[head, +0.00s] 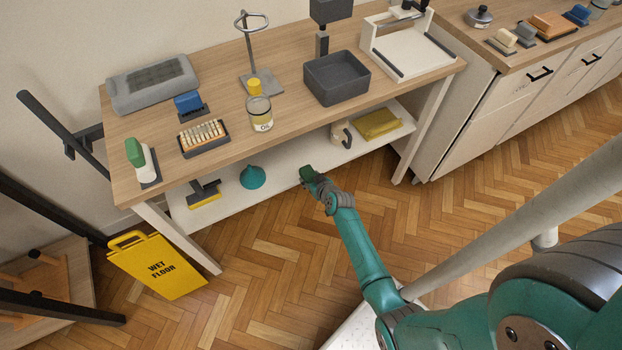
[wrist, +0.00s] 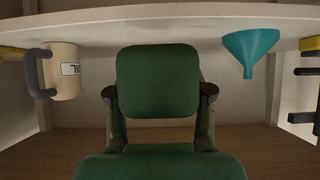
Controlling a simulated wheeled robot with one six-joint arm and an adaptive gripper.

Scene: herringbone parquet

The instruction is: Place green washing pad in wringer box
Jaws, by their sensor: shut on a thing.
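My gripper (head: 314,181) is shut on the green washing pad (head: 306,172), low in front of the lower shelf's front edge. In the wrist view the pad (wrist: 157,80) is a dark green rounded block between the two fingers of my gripper (wrist: 158,92). A dark grey open box (head: 340,96), which looks like the wringer box, stands on the bench top, above and to the right of the gripper in the head view. It looks empty. The pad is well apart from it.
The lower shelf (head: 289,166) holds a teal funnel (head: 252,177), a mug (head: 339,134) and a yellow cloth (head: 378,123). A yellow sign (head: 157,266) stands left.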

